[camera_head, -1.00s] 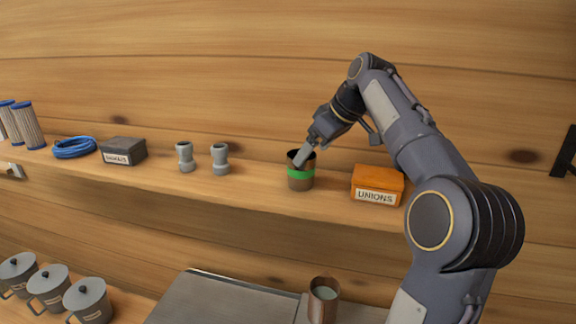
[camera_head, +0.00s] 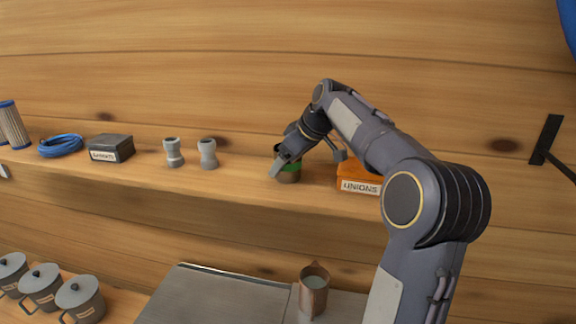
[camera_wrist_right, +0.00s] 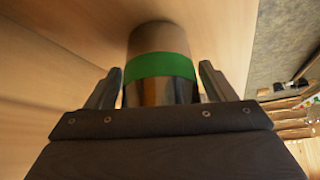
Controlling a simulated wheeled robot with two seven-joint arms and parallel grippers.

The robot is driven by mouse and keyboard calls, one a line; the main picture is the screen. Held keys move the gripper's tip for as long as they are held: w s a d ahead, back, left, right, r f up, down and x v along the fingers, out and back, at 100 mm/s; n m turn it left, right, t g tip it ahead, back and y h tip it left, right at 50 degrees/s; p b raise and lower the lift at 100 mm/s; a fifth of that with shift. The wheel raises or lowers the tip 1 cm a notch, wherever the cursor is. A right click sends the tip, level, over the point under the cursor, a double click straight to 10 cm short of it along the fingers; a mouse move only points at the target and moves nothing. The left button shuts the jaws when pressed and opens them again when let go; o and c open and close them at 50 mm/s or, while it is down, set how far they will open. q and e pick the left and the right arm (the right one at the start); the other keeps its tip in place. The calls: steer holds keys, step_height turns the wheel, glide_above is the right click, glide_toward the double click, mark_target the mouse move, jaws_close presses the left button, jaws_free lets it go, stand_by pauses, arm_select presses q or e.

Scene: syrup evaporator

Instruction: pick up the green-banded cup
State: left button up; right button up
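The green-banded cup (camera_head: 289,178) stands upright on the wooden shelf, a brown metal cup with a green ring. My right gripper (camera_head: 284,164) is down at the cup and partly hides it in the head view. In the right wrist view the cup (camera_wrist_right: 160,66) sits between the two fingers of my right gripper (camera_wrist_right: 158,86), one finger on each side. The fingers are apart, and narrow gaps seem to remain beside the cup. My left gripper is in neither view.
Two grey fittings (camera_head: 207,154), a dark box (camera_head: 111,148) and a blue coil (camera_head: 61,146) are further left. A copper cup (camera_head: 314,291) stands below the shelf.

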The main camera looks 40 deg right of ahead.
steer(key=c, duration=0.8)
steer(key=shift+r, duration=0.1)
